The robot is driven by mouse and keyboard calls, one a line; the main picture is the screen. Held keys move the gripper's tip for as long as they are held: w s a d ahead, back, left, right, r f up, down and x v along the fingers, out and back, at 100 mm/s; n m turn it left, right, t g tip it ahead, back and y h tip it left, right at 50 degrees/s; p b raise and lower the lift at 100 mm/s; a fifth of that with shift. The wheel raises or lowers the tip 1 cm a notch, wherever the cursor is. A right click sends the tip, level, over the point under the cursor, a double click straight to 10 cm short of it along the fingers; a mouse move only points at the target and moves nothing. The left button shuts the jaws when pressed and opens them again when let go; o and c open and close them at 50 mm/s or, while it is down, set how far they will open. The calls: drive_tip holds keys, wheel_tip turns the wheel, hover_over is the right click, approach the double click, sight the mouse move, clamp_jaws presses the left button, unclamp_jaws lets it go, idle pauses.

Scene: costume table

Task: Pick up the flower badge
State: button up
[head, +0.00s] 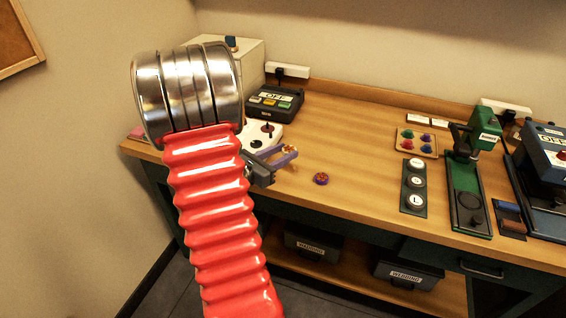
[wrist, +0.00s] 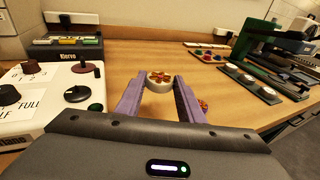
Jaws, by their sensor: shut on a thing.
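My gripper (wrist: 158,84) has purple fingers and is shut on a small round badge (wrist: 159,76) with a pale rim and an orange-brown flower-like pattern. The badge sits between the fingertips in the wrist view. In the head view my gripper (head: 290,153) is over the left part of the table, and the held badge is small and partly hidden by the fingers. Its height above the table is hard to tell.
Another round badge (head: 321,178), purple-rimmed with an orange-red top, lies on the wooden table (head: 350,130). A white control box (wrist: 45,98) and a black box with coloured buttons (head: 275,103) stand at left. A green press (head: 470,170) stands at right. The middle is mostly clear.

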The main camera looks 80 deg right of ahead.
drive_tip(key=shift+r, duration=1.05)
drive_tip(key=w+a+n+t, duration=0.3)
drive_tip(key=w+a+t, duration=0.3)
drive_tip(key=w, duration=0.5)
drive_tip(key=w+a+n+t, duration=0.4)
drive_tip(key=w+a, duration=0.3)
drive_tip(key=w, duration=0.4)
drive_tip(key=w+a+n+t, duration=0.35)
drive_tip(key=w+a, duration=0.35)
drive_tip(key=w, duration=0.4)
drive_tip(key=w+a+f+n+t+y, duration=0.1)
drive_tip(key=w+a+n+t+y, duration=0.2)
drive_tip(key=a, duration=0.8)
drive_tip(key=w+a+f+n+t+y, duration=0.1)
drive_tip(key=w+a+n+t+y, duration=0.2)
drive_tip(key=a, duration=0.9)
drive_tip(key=w+a+f+n+t+y, duration=0.1)
drive_tip(key=w+a+n+t+y, duration=0.2)
drive_tip(key=a, duration=0.8)
drive_tip(key=shift+w+a+n+y, duration=0.3)
drive_tip(key=shift+w+a+n, duration=0.05)
drive_tip(key=shift+w, duration=0.55)
drive_tip(key=shift+t, duration=0.25)
